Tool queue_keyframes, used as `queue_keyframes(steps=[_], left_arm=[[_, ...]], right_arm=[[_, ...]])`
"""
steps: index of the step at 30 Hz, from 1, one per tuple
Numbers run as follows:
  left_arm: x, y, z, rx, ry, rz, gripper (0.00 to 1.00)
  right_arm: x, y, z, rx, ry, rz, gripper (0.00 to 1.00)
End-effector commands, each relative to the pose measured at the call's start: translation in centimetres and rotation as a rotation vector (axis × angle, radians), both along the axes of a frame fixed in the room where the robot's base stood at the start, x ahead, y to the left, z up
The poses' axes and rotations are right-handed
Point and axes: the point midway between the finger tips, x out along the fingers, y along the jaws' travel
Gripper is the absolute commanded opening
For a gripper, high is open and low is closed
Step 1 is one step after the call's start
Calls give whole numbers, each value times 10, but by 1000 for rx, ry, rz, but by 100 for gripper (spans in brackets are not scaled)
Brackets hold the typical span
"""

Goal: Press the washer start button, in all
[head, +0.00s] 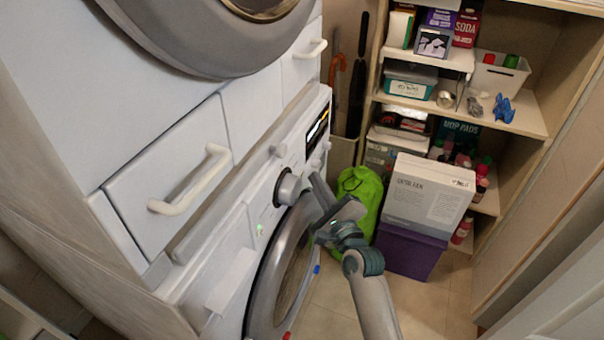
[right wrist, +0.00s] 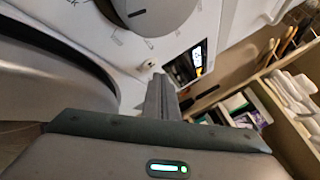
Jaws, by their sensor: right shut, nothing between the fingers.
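The white washer (head: 240,225) stands at the lower left of the head view, with a round grey door (head: 262,290). Its control panel has a large dial (head: 288,188) and a dark lit display (head: 317,128); the display also shows in the right wrist view (right wrist: 188,66). A small button-like knob (right wrist: 148,65) sits on the panel there, just beyond my fingertips. My right gripper (head: 318,180) is shut and empty, pointing at the panel beside the dial; its fingers show in the wrist view (right wrist: 160,82). I cannot tell whether they touch the panel. My left gripper is out of view.
A second machine with a grey round door (head: 215,35) is stacked above the washer. A drawer handle (head: 190,180) juts out between. Behind my right arm are a green bag (head: 362,190), a white box (head: 428,200) on a purple bin (head: 408,252), and stocked wooden shelves (head: 520,118).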

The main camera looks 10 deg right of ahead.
Motion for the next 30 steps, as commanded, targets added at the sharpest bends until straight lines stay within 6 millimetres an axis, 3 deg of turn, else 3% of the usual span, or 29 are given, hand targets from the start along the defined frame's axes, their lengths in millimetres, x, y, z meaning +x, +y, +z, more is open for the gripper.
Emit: queue_keyframes(steps=[18, 30], left_arm=[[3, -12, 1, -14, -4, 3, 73], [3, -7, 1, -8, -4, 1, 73]], right_arm=[[1, 1, 0, -1, 0, 0, 0], [1, 1, 0, -1, 0, 0, 0]])
